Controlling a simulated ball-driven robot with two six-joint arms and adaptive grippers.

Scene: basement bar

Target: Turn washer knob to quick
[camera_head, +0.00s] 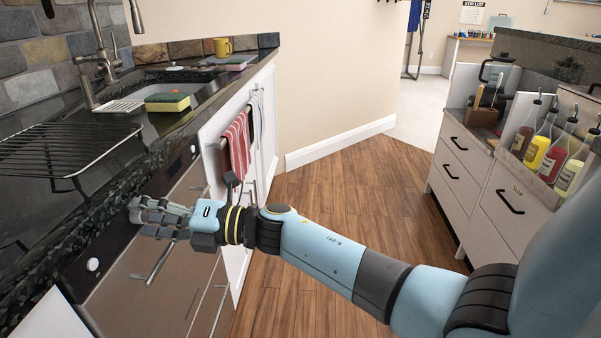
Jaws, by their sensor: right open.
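The washer's dark control panel (110,248) runs under the counter's front edge at the left, above a brownish metal front. A round white knob (93,264) shows on its near end. My right gripper (146,216) reaches in from the right and is open, its fingers pointing at the panel farther along. Something small and pale is at the fingertips and may be a second knob. The fingers partly cover it, and I cannot tell whether they touch it. Panel markings are too small to read. My left gripper is not in view.
A black wire rack (64,148) lies on the dark counter above the panel. A sponge (167,102) sits by the sink. A red striped towel (237,148) hangs beyond my gripper. Bottles (546,150) stand on the right cabinet. The wooden floor (330,200) between is clear.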

